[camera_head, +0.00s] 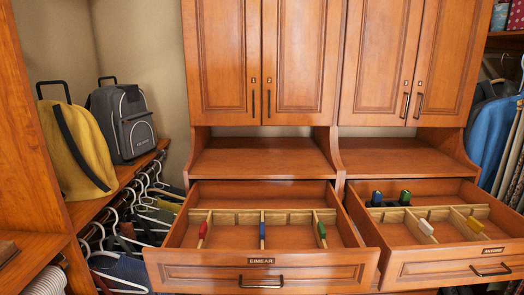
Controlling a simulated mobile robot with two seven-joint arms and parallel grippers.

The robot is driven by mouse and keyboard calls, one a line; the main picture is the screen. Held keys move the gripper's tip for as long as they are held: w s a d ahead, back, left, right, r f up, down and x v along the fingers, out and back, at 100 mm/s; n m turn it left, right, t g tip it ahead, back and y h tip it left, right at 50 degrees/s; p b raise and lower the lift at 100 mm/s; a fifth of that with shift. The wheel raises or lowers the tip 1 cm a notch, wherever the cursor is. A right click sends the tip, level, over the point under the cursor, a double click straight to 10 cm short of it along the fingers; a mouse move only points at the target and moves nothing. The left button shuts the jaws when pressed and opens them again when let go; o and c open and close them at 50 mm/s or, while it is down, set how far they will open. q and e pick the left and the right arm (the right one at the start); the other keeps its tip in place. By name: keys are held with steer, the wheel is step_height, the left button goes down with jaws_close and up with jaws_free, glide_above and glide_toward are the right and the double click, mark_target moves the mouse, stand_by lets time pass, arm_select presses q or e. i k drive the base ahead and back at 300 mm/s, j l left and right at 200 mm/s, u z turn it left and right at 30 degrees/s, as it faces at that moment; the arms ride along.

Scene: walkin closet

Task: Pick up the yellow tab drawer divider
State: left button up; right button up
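A drawer divider with a yellow tab (475,224) stands in the right open drawer (484,259), among light wooden partitions near its right side. A white-tabbed divider (426,228) stands to its left in the same drawer. Small blue (377,197) and green (405,197) items sit at the back left of that drawer. Neither of my grippers is in view.
The left open drawer (261,273), labelled EIMEAR, holds dividers with red (203,230), blue (262,234) and green (322,231) tabs. Both drawers stick out from the cabinet. Clothes on hangers crowd both sides. The counter (262,157) is bare.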

mark_target(472, 228)
steer(key=z, duration=1.45)
